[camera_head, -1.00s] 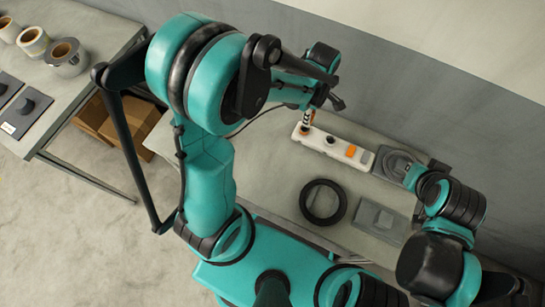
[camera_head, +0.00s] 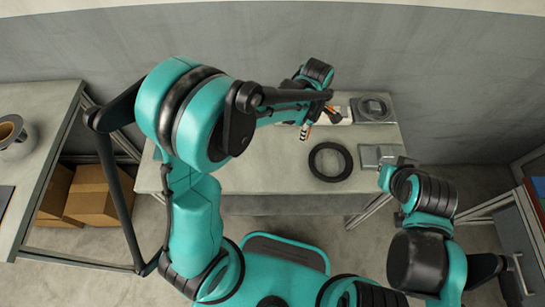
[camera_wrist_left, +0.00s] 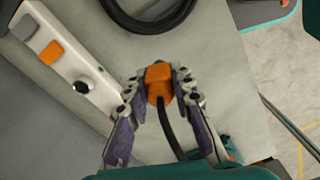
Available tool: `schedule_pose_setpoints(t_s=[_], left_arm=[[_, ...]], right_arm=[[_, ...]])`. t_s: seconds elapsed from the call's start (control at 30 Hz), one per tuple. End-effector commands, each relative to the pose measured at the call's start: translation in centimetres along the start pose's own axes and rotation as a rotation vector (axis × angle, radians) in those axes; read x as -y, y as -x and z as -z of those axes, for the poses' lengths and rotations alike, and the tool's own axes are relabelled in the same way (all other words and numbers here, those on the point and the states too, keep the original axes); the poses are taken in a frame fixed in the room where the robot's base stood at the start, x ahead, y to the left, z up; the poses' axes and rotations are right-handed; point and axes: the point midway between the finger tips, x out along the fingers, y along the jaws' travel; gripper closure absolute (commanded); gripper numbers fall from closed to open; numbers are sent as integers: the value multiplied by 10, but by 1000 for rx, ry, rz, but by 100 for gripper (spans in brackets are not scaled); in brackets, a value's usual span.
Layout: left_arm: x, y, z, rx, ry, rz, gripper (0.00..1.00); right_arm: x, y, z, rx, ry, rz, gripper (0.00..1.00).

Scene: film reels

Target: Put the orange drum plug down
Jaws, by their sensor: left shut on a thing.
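The orange drum plug (camera_wrist_left: 158,76) is held between the fingertips of my left gripper (camera_wrist_left: 159,86) in the left wrist view, its black cable running back between the fingers. The plug and gripper show over bare bench top, apart from the white socket strip (camera_wrist_left: 62,66) at the left; I cannot tell how high the plug is. In the head view my left gripper (camera_head: 306,127) is at the back of the bench (camera_head: 250,178), in front of the strip (camera_head: 343,110), partly hiding it. My right arm reaches the bench's right side; its fingers cannot be made out.
A black ring (camera_head: 330,161) lies on the bench right of my left gripper. A grey square piece (camera_head: 378,156) lies further right, and a grey holder (camera_head: 372,109) stands behind it. Cardboard boxes (camera_head: 88,194) sit low at the left. The bench's front left is clear.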

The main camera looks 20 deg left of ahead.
Motion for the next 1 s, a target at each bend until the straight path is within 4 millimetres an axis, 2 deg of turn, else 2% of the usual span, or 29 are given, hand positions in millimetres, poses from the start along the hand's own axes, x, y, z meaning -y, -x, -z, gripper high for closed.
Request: schedule_pose_setpoints(t_s=[0.03,0.2,0.4,0.6,0.83,1.0], left_arm=[[6,-11,12,0,6,0,100],[24,-36,49,0,6,0,100],[39,-55,80,0,3,0,100],[42,-64,87,0,0,0,100],[42,-98,87,0,0,0,100],[42,-98,87,0,0,0,100]], right_arm=[[0,-6,-4,0,0,0,100],[0,-18,-13,0,0,0,100],[0,-27,-20,0,0,0,100],[0,-30,-22,0,0,0,100],[0,-46,-33,0,0,0,100],[0,-44,-32,0,0,0,100]])
